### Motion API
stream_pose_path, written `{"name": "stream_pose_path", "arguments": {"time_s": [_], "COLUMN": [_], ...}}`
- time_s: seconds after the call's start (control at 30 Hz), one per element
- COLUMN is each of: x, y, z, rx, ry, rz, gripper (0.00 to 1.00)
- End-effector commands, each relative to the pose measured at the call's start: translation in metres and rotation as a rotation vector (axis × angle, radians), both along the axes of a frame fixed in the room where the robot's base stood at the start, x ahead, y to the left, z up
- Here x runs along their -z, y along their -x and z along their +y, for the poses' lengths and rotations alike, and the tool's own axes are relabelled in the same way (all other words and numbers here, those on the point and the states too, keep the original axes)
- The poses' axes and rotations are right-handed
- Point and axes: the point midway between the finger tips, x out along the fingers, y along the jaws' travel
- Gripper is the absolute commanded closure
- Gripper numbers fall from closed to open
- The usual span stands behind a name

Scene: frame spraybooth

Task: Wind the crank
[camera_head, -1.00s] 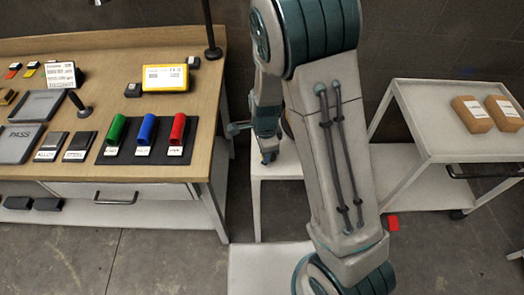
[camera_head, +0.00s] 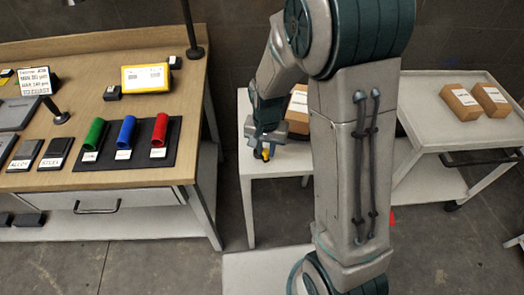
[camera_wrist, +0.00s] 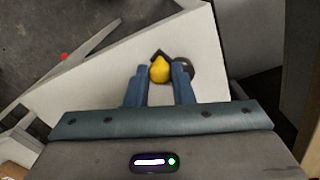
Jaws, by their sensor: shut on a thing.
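The crank's yellow knob (camera_wrist: 159,71) sits between the two blue fingers of my gripper (camera_wrist: 160,80) in the wrist view, and the gripper is shut on it. A dark round part and a dark angled piece show just beyond the knob; how they join it is partly hidden. In the head view my gripper (camera_head: 263,152) points down at the left part of a small white table (camera_head: 272,168), with a bit of the yellow knob (camera_head: 265,154) showing at its fingertips. My arm hides much of that table.
A cardboard box (camera_head: 298,105) stands on the white table behind my arm. A wooden workbench (camera_head: 185,90) with red, blue and green cylinders is to the left. A white cart (camera_head: 425,115) with two boxes stands to the right. A red thing (camera_wrist: 65,57) lies on the floor.

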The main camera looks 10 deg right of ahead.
Motion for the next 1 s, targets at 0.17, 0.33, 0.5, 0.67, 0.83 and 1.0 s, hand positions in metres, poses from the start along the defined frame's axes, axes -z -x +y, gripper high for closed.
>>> {"name": "stream_pose_path", "arguments": {"time_s": [0.17,0.33,0.5,0.67,0.83,1.0], "x": [0.001,0.001,0.000,0.000,0.000,-0.001], "y": [-0.004,-0.008,-0.013,-0.018,-0.024,-0.030], "z": [-0.007,-0.012,-0.016,-0.020,-0.022,-0.024], "rx": [-0.163,-0.324,-0.486,-0.637,-0.799,-0.961], "ry": [0.000,0.000,0.000,0.000,0.001,0.000], "rz": [-0.003,-0.003,-0.003,-0.003,-0.002,-0.001], "gripper": [1.00,1.00,1.00,1.00,1.00,1.00]}}
